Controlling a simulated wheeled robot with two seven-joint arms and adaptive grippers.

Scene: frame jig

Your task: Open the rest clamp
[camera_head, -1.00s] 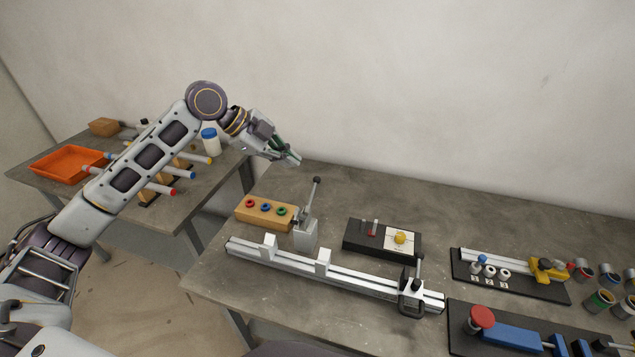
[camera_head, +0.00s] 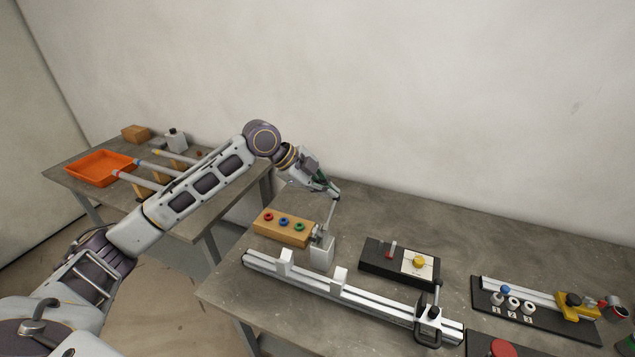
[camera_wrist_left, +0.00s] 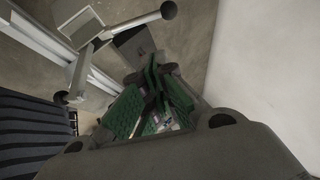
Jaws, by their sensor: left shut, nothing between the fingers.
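In the left wrist view the shut green fingers (camera_wrist_left: 150,100) show below a lever arm with a dark ball knob (camera_wrist_left: 168,10). A second clamp (camera_head: 429,322) with an upright handle sits at the rail's right end. My right gripper is not in view.
A silver rail (camera_head: 310,284) with two white blocks runs along the table front. A wooden block (camera_head: 281,228) with coloured rings stands left of the clamp, a black box (camera_head: 385,259) to its right. An orange tray (camera_head: 100,166) lies on the side table.

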